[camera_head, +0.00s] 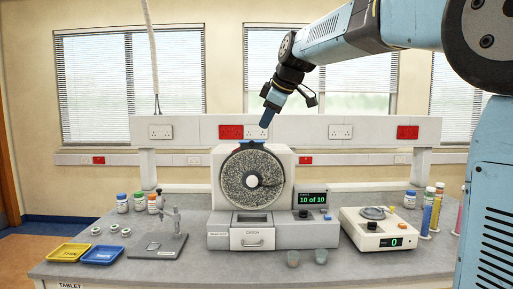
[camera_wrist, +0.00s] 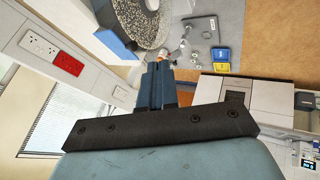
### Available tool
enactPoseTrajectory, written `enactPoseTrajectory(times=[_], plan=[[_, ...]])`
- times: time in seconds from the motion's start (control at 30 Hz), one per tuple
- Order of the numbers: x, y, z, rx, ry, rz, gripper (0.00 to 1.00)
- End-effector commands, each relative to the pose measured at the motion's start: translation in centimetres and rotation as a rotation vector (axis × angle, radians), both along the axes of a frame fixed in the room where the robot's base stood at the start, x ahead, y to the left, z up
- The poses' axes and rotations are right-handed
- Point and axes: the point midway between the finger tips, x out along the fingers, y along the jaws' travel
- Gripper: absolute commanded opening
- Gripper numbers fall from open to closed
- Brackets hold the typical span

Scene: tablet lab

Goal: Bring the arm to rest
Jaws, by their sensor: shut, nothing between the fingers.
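My gripper (camera_head: 266,118) is in the upper middle of the head view, just above the top of the round drum machine (camera_head: 220,190). It points down and a little left, and it looks empty. In the wrist view the blue fingers of my gripper (camera_wrist: 158,70) are together, with nothing between them. My arm comes in from the upper right of the head view and is bent, with the wrist above the bench. I cannot tell whether the fingertips touch the machine or stand behind or in front of it.
On the grey bench are a balance (camera_head: 385,240), a small screen reading "10 of 10" (camera_head: 312,198), two small cups, a stand (camera_head: 160,250), yellow and blue trays (camera_head: 103,254), bottles and tubes. A white socket rail (camera_head: 290,120) runs behind the machine.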

Motion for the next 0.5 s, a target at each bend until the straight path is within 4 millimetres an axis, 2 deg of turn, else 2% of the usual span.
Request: enactPoseTrajectory(times=[0.17,0.5], plan=[[-3.9,-2.8,-1.4,0.033,0.047,-0.146,0.00],[-14.9,-9.6,-7.7,0.145,0.165,-0.564,0.00]])
